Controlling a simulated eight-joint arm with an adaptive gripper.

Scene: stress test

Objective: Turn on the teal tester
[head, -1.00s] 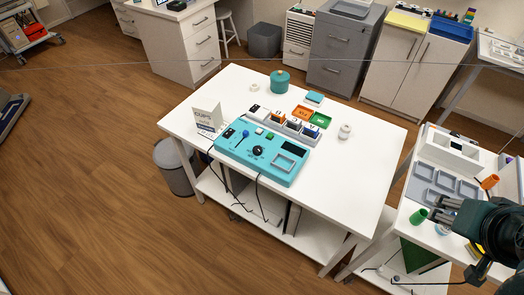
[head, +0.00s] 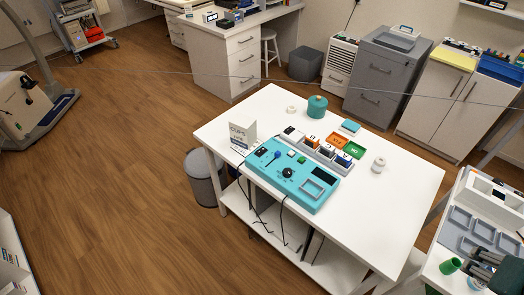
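The teal tester (head: 300,199) is a flat box lying on the white table, near its front left edge. Its top has a blue-tipped lever (head: 275,156), a black round knob (head: 287,172), a small green button (head: 301,160), a white square, a dark panel (head: 325,175) and a grey square frame (head: 312,188). No lit lamp is clear at this size. My gripper (head: 474,264) is in the bottom right corner, above the right-hand side table and far from the tester. Its fingers are small and partly cut off, so their opening is unclear.
Behind the tester stands a row of small blocks (head: 327,151), with orange (head: 338,140) and green trays. A sign card (head: 242,136) stands at its left. A teal pot (head: 317,107) and white roll (head: 379,164) stand farther off. Cables hang at the front. The table's right part is clear.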

